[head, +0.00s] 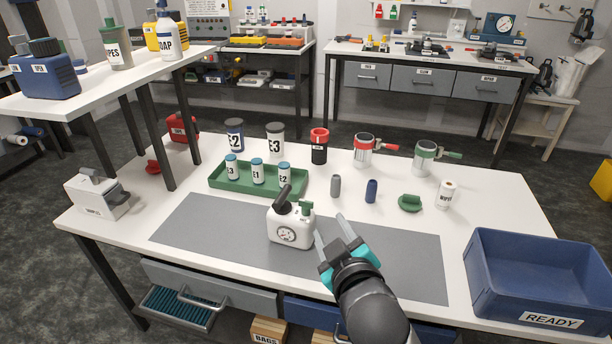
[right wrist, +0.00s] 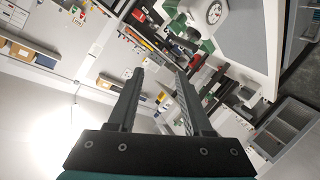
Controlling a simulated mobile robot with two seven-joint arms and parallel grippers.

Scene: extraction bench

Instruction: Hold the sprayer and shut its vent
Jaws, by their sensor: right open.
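The sprayer (head: 289,232) is a small white tank with a round dial on its front, standing upright on the grey mat. A dark handle (head: 283,198) tilts up from its top, and a green part (head: 306,208), possibly the vent, sits at its top right. I cannot tell whether the vent is open. My right gripper (head: 328,223) is open and empty, just right of the sprayer and apart from it. The sprayer also shows at the top of the right wrist view (right wrist: 207,14), beyond my open fingers (right wrist: 160,74). My left gripper is out of view.
Behind the sprayer are a green tray (head: 215,182) with labelled bottles, a grey cylinder (head: 335,186), a blue cylinder (head: 371,190) and a green cap-like piece (head: 410,203). A blue READY bin (head: 535,275) stands at right. The mat (head: 190,232) is bare left of the sprayer.

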